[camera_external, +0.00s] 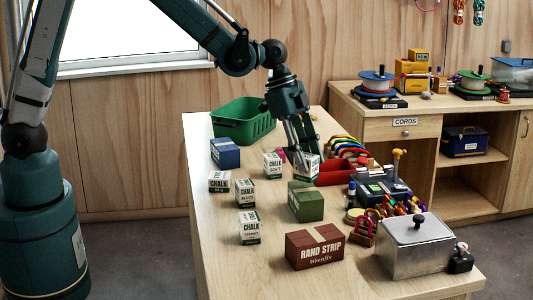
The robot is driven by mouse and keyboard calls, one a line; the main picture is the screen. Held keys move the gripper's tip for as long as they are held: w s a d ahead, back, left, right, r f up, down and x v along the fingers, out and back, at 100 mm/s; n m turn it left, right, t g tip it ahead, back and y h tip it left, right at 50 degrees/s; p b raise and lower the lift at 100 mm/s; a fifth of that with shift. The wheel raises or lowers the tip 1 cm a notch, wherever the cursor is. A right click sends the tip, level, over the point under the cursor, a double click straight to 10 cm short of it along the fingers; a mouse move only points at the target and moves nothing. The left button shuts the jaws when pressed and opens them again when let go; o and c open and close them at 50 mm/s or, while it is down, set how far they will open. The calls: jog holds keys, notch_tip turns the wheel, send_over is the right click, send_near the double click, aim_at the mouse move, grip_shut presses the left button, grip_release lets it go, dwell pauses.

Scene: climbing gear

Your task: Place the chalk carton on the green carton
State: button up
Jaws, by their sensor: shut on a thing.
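My gripper (302,162) points down over the middle of the table and is shut on a white-and-green chalk carton (309,172). I cannot tell whether this carton touches the table. The green carton (306,203) stands nearer the camera, just below the held carton in the picture, and its top is bare. More white chalk cartons stand to the left: one close beside my gripper (272,166), and others at the left (219,182), centre left (246,194) and front left (249,229).
A blue carton (225,153) and a green crate (243,123) stand at the back left. A brown-red Rand Strip carton (314,249) is in front of the green carton. A metal box (416,248) and climbing gear (386,196) crowd the right side. The front left tabletop is clear.

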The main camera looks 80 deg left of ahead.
jog(key=shift+f, duration=1.65)
jog(key=shift+f, duration=0.1)
jog(key=o, duration=0.9)
jog(key=shift+o, duration=0.2)
jog(key=v, duration=1.2)
